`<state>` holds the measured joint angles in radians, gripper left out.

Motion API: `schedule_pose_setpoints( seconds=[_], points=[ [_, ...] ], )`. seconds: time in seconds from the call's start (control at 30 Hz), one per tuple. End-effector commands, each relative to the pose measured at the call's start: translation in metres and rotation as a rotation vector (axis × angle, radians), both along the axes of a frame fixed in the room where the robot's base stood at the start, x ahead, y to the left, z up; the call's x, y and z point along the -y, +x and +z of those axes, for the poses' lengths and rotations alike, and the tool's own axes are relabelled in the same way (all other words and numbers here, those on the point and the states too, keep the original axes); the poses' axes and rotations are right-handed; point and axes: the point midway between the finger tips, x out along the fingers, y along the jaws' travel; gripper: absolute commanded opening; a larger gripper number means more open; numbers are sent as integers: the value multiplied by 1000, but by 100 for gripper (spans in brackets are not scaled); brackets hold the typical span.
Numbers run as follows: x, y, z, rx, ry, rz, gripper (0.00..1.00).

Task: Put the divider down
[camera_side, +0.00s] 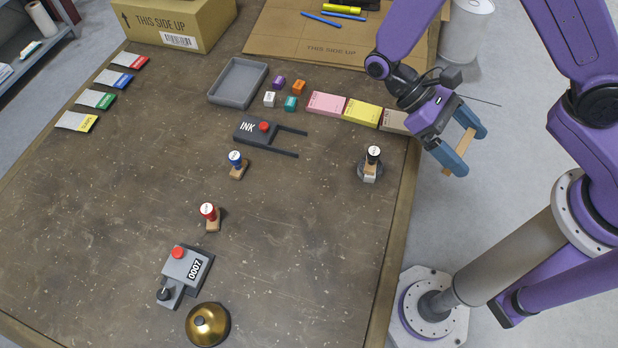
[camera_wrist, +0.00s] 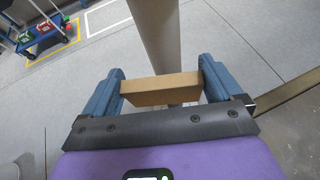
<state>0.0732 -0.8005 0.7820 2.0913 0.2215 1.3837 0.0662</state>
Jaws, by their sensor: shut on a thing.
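My gripper (camera_side: 459,150) is out past the right edge of the table, above the floor, in the side view. Its blue fingers are shut on the divider (camera_side: 460,143), a tan, flat strip held between them. In the wrist view the divider (camera_wrist: 160,88) spans the gap between both fingers, with a grey post behind it. The divider touches neither table nor floor.
The brown table (camera_side: 310,220) has clear room in its middle and front right. A black-topped stamp (camera_side: 371,165) stands near the right edge. Coloured pads, including a pink one (camera_side: 326,104), lie beside my arm. A grey tray (camera_side: 238,82), an ink device (camera_side: 262,132) and a brass bell (camera_side: 208,324) are also on the table.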

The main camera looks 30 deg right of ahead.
Motion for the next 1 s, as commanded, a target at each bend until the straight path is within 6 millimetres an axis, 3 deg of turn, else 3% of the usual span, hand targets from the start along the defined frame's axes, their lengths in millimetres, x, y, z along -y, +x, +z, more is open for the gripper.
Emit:
schedule_pose_setpoints(
  seconds=[0.2, 0.47, 0.7, 1.0],
  points=[
    [-60, -12, 3, 1, 1, -363, 64],
    [-130, -9, 8, 2, -1, -774, 64],
    [-188, 9, 14, 2, -1, -1125, 64],
    [-244, 48, 18, 4, -2, -1529, 64]
  ],
)
